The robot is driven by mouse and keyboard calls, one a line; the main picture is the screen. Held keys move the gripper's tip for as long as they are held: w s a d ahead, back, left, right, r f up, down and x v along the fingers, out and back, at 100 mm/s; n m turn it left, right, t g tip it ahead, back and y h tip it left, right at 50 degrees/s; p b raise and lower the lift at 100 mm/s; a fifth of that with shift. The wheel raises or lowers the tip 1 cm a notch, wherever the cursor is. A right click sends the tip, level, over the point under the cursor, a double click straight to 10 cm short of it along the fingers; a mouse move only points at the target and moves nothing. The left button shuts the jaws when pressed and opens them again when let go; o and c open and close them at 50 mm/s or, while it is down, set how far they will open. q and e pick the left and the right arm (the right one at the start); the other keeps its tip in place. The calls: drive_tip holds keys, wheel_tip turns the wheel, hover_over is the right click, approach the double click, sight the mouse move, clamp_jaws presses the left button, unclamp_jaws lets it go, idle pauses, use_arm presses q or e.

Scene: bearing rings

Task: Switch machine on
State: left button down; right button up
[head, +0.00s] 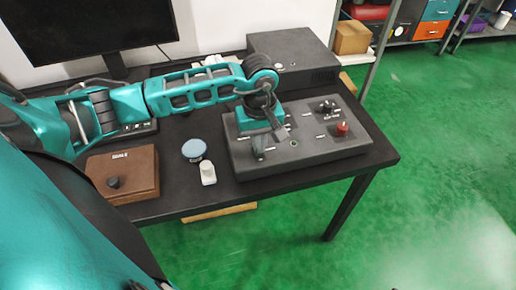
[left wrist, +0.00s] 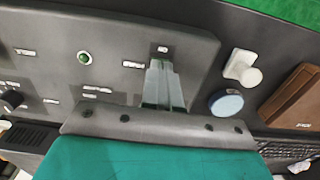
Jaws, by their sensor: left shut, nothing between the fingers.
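The green button also shows in the left wrist view (left wrist: 85,58). My left gripper (head: 259,157) is over the box's front left part, fingers shut and empty, pointing down. My right gripper is not in view.
A red knob (head: 342,128) and a black knob (head: 327,107) stand on the panel's right part. Left of the box are a blue round piece (head: 194,149), a white piece (head: 208,173) and a brown box (head: 140,172). A dark box (head: 292,55) and monitor (head: 90,25) stand behind.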

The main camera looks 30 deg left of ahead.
use_arm(q)
drive_tip(key=shift+f+b, duration=0.5)
drive_tip(key=shift+f, duration=0.05)
drive_tip(key=shift+r, duration=0.15)
drive_tip(key=shift+r+p, duration=2.15)
drive_tip(key=shift+r, duration=1.25)
